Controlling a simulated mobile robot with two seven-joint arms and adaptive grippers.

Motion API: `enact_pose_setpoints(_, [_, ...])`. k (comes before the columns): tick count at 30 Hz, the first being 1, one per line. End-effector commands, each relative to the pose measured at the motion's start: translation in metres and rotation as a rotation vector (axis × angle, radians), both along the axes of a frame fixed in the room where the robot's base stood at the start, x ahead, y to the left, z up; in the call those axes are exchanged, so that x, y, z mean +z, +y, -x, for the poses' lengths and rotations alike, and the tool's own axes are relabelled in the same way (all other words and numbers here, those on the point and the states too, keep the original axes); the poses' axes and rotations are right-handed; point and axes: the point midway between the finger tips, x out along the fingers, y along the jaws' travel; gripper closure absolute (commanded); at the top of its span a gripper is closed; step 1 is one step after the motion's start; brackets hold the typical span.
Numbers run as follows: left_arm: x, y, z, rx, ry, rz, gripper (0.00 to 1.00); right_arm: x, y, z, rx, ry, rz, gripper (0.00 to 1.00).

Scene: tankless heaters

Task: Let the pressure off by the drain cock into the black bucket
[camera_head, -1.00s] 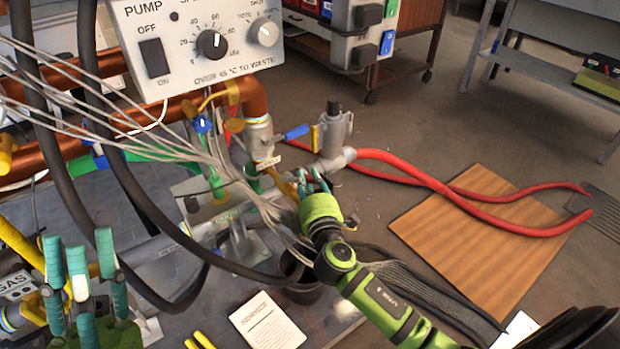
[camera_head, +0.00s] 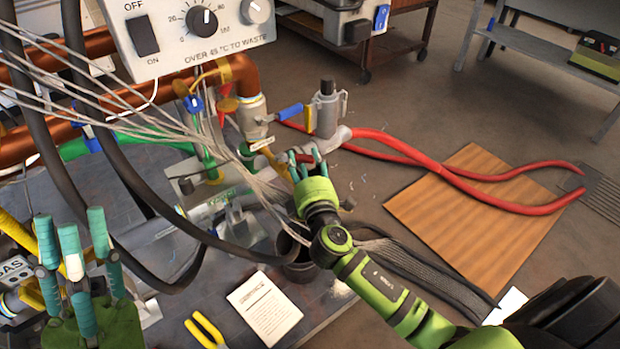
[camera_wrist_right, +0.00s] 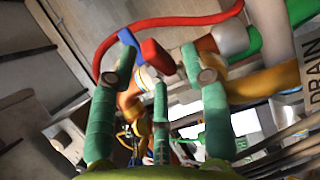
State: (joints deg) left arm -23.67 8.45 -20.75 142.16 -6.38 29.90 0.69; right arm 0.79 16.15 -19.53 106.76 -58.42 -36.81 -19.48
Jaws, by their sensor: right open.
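My right gripper (camera_head: 306,160) is open, its teal fingertips close beside the pipework under the grey valve body. A yellow lever (camera_head: 277,161), apparently the drain cock's, lies just left of the fingertips, partly hidden by cables. A small tag (camera_head: 262,144) hangs above it; the right wrist view shows a DRAIN label (camera_wrist_right: 312,84) beside a yellow bar (camera_wrist_right: 264,82). I cannot tell whether a finger touches the lever. The black bucket (camera_head: 300,270) stands below, partly hidden by my right arm and a hose. My left gripper (camera_head: 75,235) is open and empty at the lower left.
A blue-handled valve (camera_head: 290,112) sits above the right fingertips. Loose grey cables (camera_head: 230,165) and black hoses cross in front of the pipes. The control box (camera_head: 190,35) hangs above. Red hoses (camera_head: 440,170) run over a wooden board (camera_head: 480,215). A paper (camera_head: 264,308) and yellow-handled pliers (camera_head: 205,330) lie in front.

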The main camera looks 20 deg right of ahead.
Motion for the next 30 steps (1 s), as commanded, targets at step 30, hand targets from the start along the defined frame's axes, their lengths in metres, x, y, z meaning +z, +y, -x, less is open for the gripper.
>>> enact_pose_setpoints(30, [0.000,0.000,0.000,-0.002,0.002,0.002,0.68,0.000,0.022,0.107,-0.001,0.000,0.000,0.52])
